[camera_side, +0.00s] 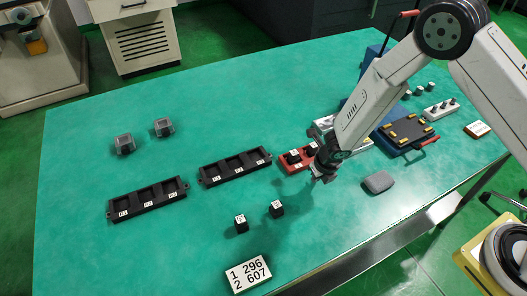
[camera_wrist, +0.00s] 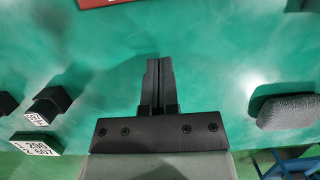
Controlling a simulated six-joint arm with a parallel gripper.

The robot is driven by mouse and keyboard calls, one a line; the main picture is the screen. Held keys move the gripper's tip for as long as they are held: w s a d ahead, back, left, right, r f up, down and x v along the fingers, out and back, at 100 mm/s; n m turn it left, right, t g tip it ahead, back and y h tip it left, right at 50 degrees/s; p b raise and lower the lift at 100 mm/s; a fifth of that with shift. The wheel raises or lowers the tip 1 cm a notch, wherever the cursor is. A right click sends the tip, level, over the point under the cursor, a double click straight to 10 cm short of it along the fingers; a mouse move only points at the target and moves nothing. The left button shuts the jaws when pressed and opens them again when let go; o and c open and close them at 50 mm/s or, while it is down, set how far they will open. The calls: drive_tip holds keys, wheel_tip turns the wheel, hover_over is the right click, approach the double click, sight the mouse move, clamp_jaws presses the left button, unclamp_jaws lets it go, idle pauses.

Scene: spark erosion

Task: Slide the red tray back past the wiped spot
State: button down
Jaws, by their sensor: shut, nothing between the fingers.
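The small red tray (camera_side: 291,167) lies on the green table, at the right end of the black racks, with dark blocks in it. In the wrist view only its red edge (camera_wrist: 98,3) shows at the top. My gripper (camera_side: 324,178) is low over the table just in front of the tray, and the arm hides the tray's right end. In the wrist view my gripper (camera_wrist: 159,62) has its fingers together with nothing between them, apart from the tray. I cannot make out the wiped spot; shadow and glare mark the green surface near the fingers.
A grey pad (camera_side: 379,182) lies right of my gripper. Two dark cubes, one here (camera_side: 277,208), and a number card (camera_side: 248,271) are at the front. Two black racks, one here (camera_side: 236,166), stand left of the tray. A dark blue fixture (camera_side: 405,134) stands at right.

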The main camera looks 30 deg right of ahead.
sight(288, 148)
drive_tip(key=shift+w, duration=0.95)
drive_tip(key=shift+w, duration=0.95)
drive_tip(key=shift+w, duration=0.1)
drive_tip(key=shift+w, duration=5.85)
drive_tip(key=shift+s, duration=0.2)
drive_tip(key=shift+s, duration=1.8)
drive_tip(key=v, duration=1)
drive_tip(key=shift+d, duration=0.1)
